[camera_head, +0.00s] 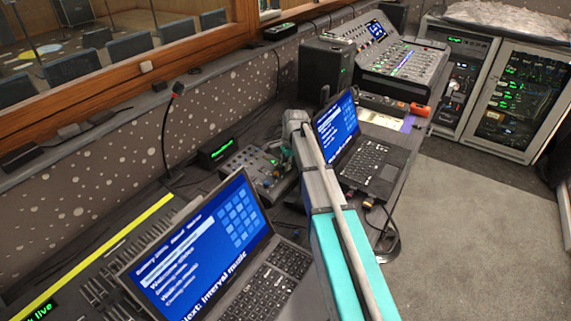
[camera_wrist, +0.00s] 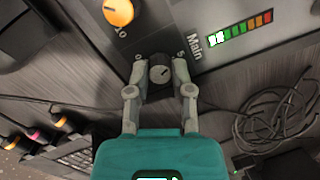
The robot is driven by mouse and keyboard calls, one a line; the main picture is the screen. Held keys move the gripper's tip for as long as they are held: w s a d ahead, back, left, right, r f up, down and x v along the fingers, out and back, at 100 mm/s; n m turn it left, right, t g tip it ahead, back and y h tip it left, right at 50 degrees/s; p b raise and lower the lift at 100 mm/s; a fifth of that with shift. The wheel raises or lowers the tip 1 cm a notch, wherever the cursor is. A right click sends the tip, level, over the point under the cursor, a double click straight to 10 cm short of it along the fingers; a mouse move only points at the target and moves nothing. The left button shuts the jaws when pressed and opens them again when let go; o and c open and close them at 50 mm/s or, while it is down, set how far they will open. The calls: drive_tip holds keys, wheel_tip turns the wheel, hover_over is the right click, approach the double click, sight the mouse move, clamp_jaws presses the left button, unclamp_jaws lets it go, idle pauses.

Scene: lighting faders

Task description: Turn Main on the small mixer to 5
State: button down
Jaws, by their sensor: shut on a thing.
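The Main knob (camera_wrist: 159,72) is small and dark with a grey face, in the wrist view. It sits on the dark panel of the small mixer (camera_wrist: 165,18), beside the printed word "Main". A "0" is printed on its left and a "5" on its right. A pale mark shows on its face, towards the upper right, but its exact reading is hard to tell. My gripper (camera_wrist: 160,77) is shut on the knob, one finger on each side. In the head view the small mixer (camera_head: 242,165) lies beside my arm, which hides my fingertips and the knob.
An orange knob (camera_wrist: 118,12) and a level meter (camera_wrist: 240,28) with pale, green, orange and red segments flank the Main knob. Coiled black cable (camera_wrist: 275,120) lies to the right. Laptops (camera_head: 215,250) (camera_head: 345,130) stand on both sides of the small mixer.

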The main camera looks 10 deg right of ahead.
drive_tip(key=shift+m, duration=2)
drive_tip(key=c, duration=0.5)
unclamp_jaws()
drive_tip(key=shift+n, duration=0.3)
